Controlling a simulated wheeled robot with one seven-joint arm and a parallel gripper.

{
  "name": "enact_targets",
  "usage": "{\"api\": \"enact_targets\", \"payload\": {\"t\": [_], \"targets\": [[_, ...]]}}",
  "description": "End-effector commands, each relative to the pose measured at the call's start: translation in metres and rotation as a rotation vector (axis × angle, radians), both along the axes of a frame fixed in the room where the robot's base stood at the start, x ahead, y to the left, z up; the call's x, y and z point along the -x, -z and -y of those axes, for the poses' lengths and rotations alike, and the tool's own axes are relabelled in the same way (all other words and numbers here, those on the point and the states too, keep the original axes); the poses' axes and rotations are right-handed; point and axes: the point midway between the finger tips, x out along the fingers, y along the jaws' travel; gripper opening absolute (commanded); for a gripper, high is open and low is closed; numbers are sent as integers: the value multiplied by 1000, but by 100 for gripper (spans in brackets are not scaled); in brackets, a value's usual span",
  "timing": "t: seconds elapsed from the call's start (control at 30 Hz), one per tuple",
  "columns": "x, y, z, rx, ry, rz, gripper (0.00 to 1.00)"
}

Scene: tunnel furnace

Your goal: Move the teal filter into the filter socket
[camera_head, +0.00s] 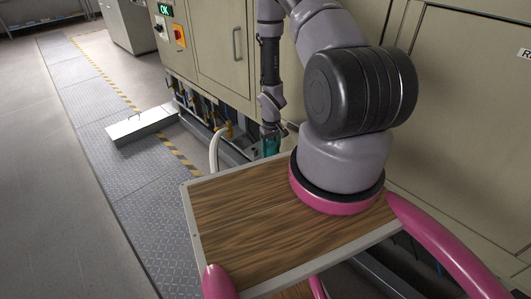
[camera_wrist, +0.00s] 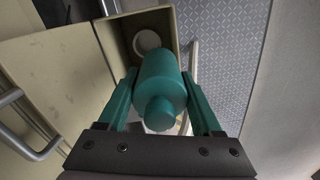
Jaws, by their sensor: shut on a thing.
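The teal filter (camera_wrist: 158,88), a cylinder with a narrower knob on its near end, is between the teal fingers of my gripper (camera_wrist: 158,78) in the wrist view. My gripper is shut on it. Beyond its far end, a beige open box holds a round pale ring (camera_wrist: 147,42), which looks like the filter socket. The filter appears apart from the ring, though its far end is hidden. In the head view my gripper (camera_head: 271,146) hangs low beside the cabinet, behind the wooden top; filter and fingers cannot be told apart there.
The beige cabinet (camera_head: 215,50) has an open lower bay with pipes. A curved white hose (camera_head: 215,150) rises near my gripper. A pale metal box (camera_head: 141,124) lies on the floor plates. Metal handles (camera_wrist: 30,135) show at left in the wrist view.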

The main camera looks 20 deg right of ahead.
Motion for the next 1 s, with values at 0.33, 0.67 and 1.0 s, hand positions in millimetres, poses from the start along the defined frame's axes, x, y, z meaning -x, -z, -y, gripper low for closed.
{"api": "enact_targets", "payload": {"t": [0.33,0.67,1.0], "targets": [[-11,6,33,0,3,-1,5],[-11,40,32,0,0,-2,5],[-10,74,32,0,1,-2,5]]}}
